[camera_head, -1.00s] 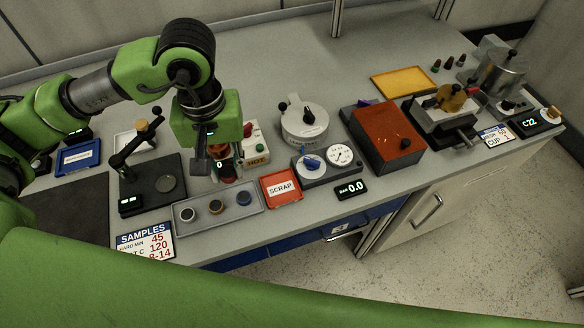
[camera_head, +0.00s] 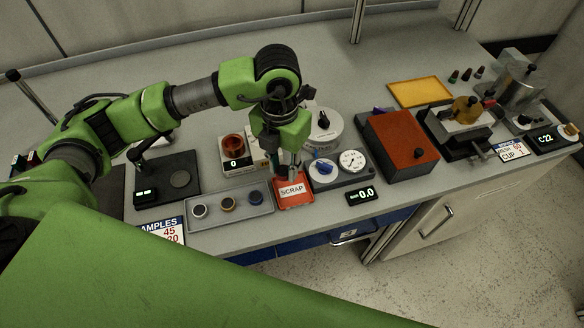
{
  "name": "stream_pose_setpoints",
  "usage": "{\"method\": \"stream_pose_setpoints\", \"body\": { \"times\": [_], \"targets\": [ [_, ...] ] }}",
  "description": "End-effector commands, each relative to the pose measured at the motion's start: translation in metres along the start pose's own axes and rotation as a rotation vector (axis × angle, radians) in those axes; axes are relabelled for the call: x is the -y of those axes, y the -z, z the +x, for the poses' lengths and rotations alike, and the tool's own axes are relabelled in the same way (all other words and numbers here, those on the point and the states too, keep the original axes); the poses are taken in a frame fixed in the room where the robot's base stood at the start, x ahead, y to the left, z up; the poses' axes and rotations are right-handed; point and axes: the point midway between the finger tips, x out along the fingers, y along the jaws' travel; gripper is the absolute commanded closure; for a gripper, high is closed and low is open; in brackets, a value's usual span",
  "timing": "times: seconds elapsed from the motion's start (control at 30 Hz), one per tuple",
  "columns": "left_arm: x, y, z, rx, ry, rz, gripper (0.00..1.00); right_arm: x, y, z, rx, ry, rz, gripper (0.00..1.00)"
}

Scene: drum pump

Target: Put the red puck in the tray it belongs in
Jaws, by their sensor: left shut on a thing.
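My left gripper (camera_head: 288,176) points down over the red tray labelled SCRAP (camera_head: 292,204), at its back part. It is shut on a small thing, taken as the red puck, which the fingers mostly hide. I cannot tell whether the puck touches the tray. No other red puck shows clearly. A grey tray (camera_head: 216,224) left of the scrap tray holds three small round pieces: a pale one, a yellow one and a blue one. A yellow tray (camera_head: 420,93) lies at the back right. My right gripper is not in view.
A white device with a copper-red cup (camera_head: 233,146) and a display reading 0 stands left of the gripper. A gauge block (camera_head: 340,167) stands close on the right, before a round white device (camera_head: 323,127). A red-brown box (camera_head: 398,140) stands farther right.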

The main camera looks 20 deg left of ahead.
Motion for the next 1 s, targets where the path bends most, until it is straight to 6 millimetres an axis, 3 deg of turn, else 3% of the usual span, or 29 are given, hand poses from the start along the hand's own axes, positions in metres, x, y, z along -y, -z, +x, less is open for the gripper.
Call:
{"method": "stream_pose_setpoints", "body": {
  "times": [0.2, 0.43, 0.63, 1.0],
  "targets": [
    [0.006, -0.009, 0.016, -0.004, -0.006, -0.562, 0.90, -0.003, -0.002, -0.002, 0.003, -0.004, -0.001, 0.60],
    [0.009, -0.016, 0.029, -0.001, -0.015, -1.003, 0.90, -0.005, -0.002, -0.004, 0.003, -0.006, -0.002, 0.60],
    [0.010, -0.018, 0.034, 0.001, -0.017, -1.157, 0.90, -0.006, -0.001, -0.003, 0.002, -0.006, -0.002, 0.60],
    [0.010, -0.018, 0.056, 0.002, -0.017, -1.169, 0.90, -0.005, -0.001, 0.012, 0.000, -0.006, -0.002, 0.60]
  ]
}}
